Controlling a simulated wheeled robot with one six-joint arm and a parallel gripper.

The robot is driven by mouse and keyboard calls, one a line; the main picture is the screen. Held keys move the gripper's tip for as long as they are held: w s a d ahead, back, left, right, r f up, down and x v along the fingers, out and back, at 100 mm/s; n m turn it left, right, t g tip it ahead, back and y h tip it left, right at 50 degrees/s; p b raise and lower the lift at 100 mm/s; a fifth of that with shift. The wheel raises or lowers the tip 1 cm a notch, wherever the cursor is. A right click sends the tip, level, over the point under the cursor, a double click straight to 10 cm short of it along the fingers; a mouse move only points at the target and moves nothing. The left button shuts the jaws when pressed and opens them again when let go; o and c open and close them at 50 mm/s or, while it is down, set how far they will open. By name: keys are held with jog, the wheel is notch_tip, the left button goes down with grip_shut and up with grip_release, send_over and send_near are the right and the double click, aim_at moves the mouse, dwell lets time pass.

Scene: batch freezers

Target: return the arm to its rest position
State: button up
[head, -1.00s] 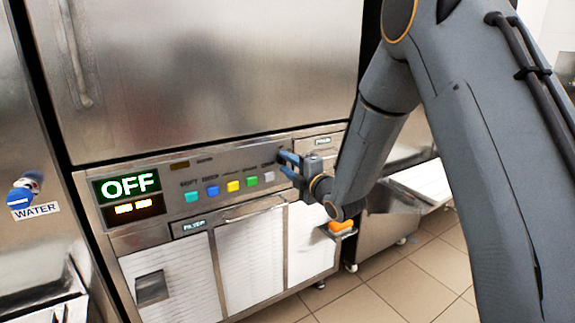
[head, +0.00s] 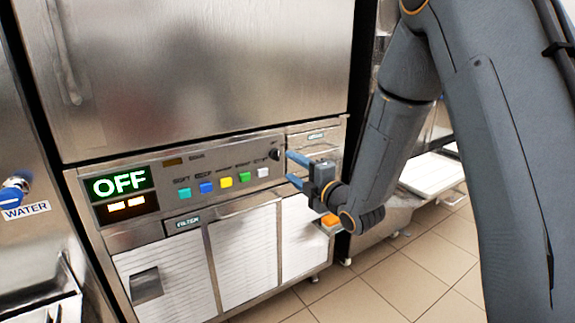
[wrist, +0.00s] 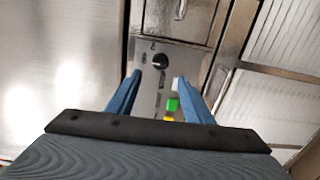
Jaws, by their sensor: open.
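My gripper (head: 291,168) is at the right end of the freezer's control panel (head: 225,157) in the head view. Its two blue fingers are apart with nothing between them, and they point left toward a black knob (head: 275,154). In the wrist view, my gripper (wrist: 160,92) shows both fingers spread, with the black knob (wrist: 160,61) and the green button (wrist: 172,104) seen between them. The gripper looks apart from the knob. My grey arm comes down from the upper right of the head view.
The display (head: 119,184) reads OFF. Colored buttons, including a blue one (head: 206,187), line the panel. Below are white louvered doors (head: 245,255). A blue water valve (head: 14,190) is at far left. Tiled floor (head: 385,285) is open at lower right.

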jog(key=shift+s+d, duration=0.1)
jog(key=shift+s, duration=0.05)
jog(key=s+d+f+m+g+h, duration=0.3)
jog(key=s+d+m+g+h, duration=0.45)
jog(key=s+m, duration=0.55)
jog(key=s+d+r+m+g+h+p, duration=0.2)
jog(key=s+m+g, duration=0.65)
jog(key=s, duration=1.65)
jog(key=d+r+m+t+p, duration=0.1)
jog(key=d+r+m+p, duration=0.2)
jog(key=d+r+p, duration=0.5)
jog(key=shift+d+p, duration=0.85)
jog(key=shift+p, duration=2.7)
